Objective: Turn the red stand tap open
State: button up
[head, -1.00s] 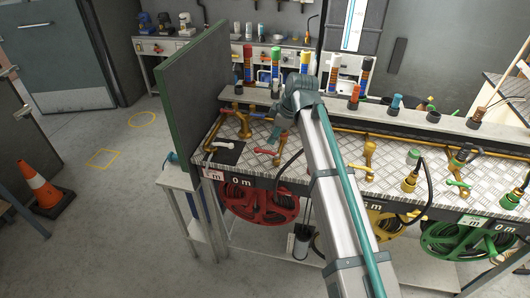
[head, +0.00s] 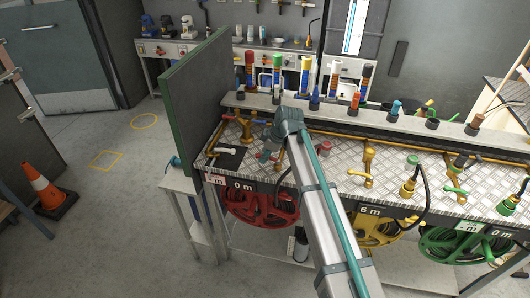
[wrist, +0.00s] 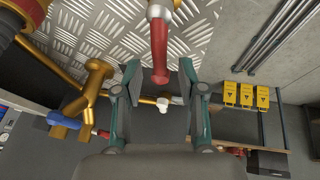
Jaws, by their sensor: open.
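A red lever handle (wrist: 160,55) hangs from a pale metal fitting (wrist: 158,11) at the top of the wrist view. Its rounded end appears between the two fingers of my gripper (wrist: 161,92), with space on both sides and no visible contact. My gripper is open and empty. In the head view my gripper (head: 267,156) is low over the left end of the chequer-plate bench (head: 333,173), at the red tap, which it largely hides. I cannot tell the lever's depth between the fingers.
A brass pipe fitting (wrist: 92,90) stands close left of my gripper in the wrist view. A green-edged panel (head: 195,90) rises at the bench's left end. The red reel (head: 262,205) hangs below. Brass taps (head: 367,168) stand to the right.

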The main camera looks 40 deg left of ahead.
grip_shut()
dwell(0.3)
